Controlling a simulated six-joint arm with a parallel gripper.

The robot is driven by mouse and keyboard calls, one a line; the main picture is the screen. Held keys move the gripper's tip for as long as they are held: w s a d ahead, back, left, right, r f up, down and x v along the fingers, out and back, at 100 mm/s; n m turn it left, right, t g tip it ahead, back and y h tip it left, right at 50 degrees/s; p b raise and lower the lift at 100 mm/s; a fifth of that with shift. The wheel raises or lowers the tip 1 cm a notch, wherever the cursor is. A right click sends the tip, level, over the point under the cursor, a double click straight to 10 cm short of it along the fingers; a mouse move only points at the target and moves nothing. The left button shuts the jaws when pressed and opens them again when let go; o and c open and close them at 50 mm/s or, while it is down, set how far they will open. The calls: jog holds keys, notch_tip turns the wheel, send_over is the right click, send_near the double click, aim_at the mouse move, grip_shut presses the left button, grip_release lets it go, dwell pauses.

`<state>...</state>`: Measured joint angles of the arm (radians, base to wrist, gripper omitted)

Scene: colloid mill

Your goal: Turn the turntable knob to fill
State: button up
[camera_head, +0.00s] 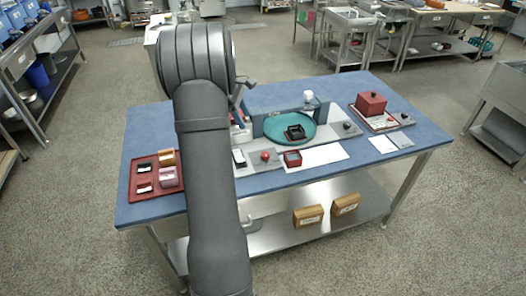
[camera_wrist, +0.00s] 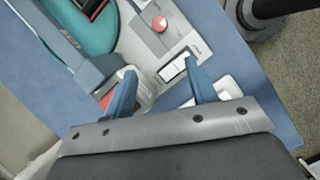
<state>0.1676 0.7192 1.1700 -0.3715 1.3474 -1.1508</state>
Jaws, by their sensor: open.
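The teal turntable (camera_head: 270,133) sits toward the back middle of the blue table, with a black square dish (camera_head: 295,132) on it. A red round knob (camera_head: 265,156) is on a grey panel in front of it. In the wrist view the red knob (camera_wrist: 160,24) is at the top, beyond my fingertips. My gripper (camera_wrist: 160,66) is open and empty, its blue fingers apart. A white-faced, dark-edged rectangle (camera_wrist: 172,68) on the panel lies by the right fingertip. A small dark knob (camera_head: 347,125) is on the panel's right.
A dark red tray (camera_head: 141,191) with small boxes is on the left. A red lidded box (camera_head: 371,103) stands at the right. A blue-grey bar (camera_wrist: 62,45) runs beside the left finger. Bare blue table (camera_head: 310,181) lies along the front.

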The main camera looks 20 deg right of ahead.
jog(key=n, duration=0.1)
send_near(265, 154)
jog(key=x, duration=0.8)
jog(key=shift+f, duration=0.15)
jog(key=c, duration=1)
